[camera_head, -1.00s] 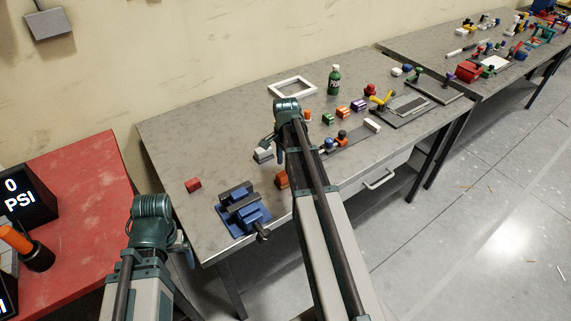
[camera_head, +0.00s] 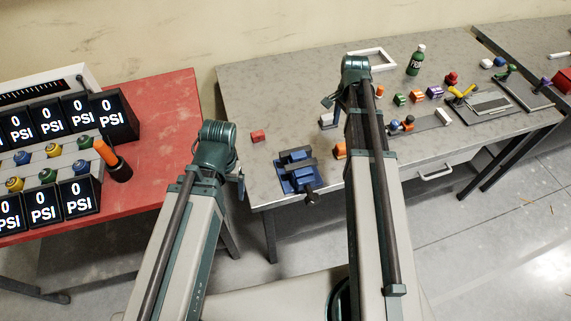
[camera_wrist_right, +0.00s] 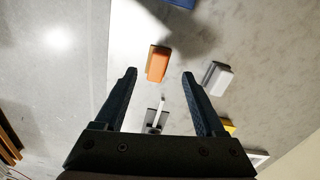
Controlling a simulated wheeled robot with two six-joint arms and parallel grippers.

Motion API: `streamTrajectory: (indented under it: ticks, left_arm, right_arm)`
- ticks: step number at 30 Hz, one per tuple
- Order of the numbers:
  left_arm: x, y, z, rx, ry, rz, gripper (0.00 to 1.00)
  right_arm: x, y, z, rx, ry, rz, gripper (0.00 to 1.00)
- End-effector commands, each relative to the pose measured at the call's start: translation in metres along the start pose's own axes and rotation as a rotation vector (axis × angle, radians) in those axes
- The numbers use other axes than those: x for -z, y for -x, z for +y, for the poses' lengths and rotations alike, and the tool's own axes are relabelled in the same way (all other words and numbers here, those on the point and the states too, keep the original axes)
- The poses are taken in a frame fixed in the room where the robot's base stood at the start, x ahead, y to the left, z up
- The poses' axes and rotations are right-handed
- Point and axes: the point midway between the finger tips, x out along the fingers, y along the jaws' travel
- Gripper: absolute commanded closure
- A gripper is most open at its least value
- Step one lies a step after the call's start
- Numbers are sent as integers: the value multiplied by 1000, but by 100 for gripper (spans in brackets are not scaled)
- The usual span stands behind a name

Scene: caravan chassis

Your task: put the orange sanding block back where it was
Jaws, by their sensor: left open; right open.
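The orange sanding block (camera_head: 340,150) lies on the grey workbench (camera_head: 275,90), right of the blue vise (camera_head: 297,171); my right arm covers part of it in the head view. In the right wrist view the orange block (camera_wrist_right: 157,62) shows whole, just beyond and between the tips of my right gripper (camera_wrist_right: 159,76). That gripper is open, empty and apart from the block. In the head view its fingers are mostly hidden by my right wrist. My left gripper (camera_head: 240,184) is open near the bench's left front edge, left of the vise.
A pale grey block (camera_head: 327,121) sits close behind the orange one. A red block (camera_head: 258,135) lies left of it. Several coloured parts and a green bottle (camera_head: 415,62) stand to the right. A red table (camera_head: 165,110) with PSI gauges is at left.

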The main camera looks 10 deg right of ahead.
Motion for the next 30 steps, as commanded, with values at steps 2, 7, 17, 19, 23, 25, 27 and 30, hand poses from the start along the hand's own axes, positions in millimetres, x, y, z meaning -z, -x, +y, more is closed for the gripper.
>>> streamTrajectory:
  ticks: [2, 7, 17, 19, 23, 25, 27, 30]
  left_arm:
    - [0, 0, 0, 0, 0, 0, 9]
    - [0, 0, 0, 0, 0, 0, 9]
    - [0, 0, 0, 0, 0, 0, 9]
    - [0, 0, 0, 0, 0, 0, 9]
    - [0, 0, 0, 0, 0, 0, 9]
    - [0, 0, 0, 0, 0, 0, 9]
    - [0, 0, 0, 0, 0, 0, 9]
    - [0, 0, 0, 0, 0, 0, 9]
  right_arm:
    - [-55, 0, 5, -11, 213, 5, 28]
    - [-169, 1, 27, -44, 777, 22, 28]
    - [-287, 1, 85, -102, 1549, 38, 28]
    - [-295, 2, 91, -109, 1616, 39, 28]
    - [-301, 2, 94, -113, 1666, 40, 28]
    - [-301, 2, 93, -114, 1669, 39, 28]
    - [-301, 2, 93, -113, 1667, 39, 28]
    - [-301, 1, 93, -113, 1666, 39, 28]
